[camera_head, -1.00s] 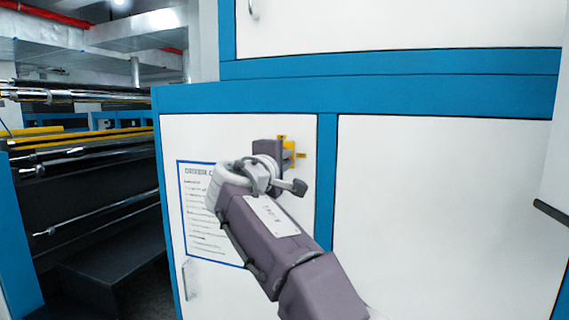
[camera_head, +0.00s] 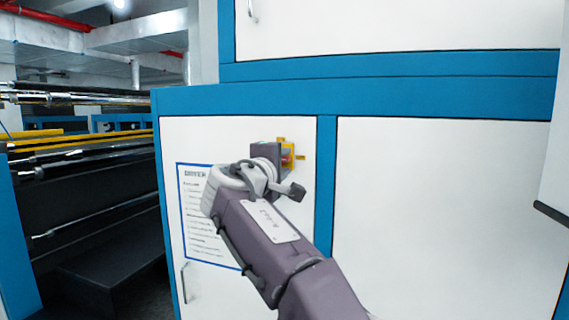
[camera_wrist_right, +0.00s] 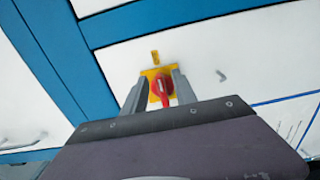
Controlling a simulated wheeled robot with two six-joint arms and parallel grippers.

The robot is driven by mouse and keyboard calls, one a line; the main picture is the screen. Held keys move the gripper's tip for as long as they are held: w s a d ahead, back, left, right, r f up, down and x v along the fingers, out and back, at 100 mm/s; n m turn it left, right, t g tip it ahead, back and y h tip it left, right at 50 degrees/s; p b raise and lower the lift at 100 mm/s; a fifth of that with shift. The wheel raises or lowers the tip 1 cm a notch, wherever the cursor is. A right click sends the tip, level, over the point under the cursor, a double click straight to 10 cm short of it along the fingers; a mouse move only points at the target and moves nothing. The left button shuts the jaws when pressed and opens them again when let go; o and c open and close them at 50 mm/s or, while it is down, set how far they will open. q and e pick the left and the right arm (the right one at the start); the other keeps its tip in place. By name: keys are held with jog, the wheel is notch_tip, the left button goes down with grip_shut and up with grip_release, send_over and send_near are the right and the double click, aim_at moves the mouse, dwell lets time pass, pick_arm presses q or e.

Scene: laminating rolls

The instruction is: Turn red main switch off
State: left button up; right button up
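The red main switch (camera_wrist_right: 162,86) sits on a yellow plate (camera_wrist_right: 149,73) on the white cabinet door. In the head view a bit of the red switch (camera_head: 287,159) shows beside the yellow plate (camera_head: 289,147), with most of it hidden by my right gripper (camera_head: 282,162). In the right wrist view my right gripper (camera_wrist_right: 161,88) is open, one finger on each side of the red handle. The handle points toward the bottom of that picture, slightly tilted. I cannot tell whether the fingers touch it. My left gripper is not in view.
A blue-framed instruction sheet (camera_head: 205,220) is on the door left of the switch, partly behind my right arm. A door handle (camera_head: 184,283) is low on the left. The blue cabinet frame (camera_head: 326,190) runs right of the switch. Dark rollers (camera_head: 90,180) stand at the left.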

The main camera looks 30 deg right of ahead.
jog(key=b+v, duration=0.1)
jog(key=v, duration=0.7)
jog(key=shift+s+a, duration=0.1)
jog(key=shift+s, duration=0.1)
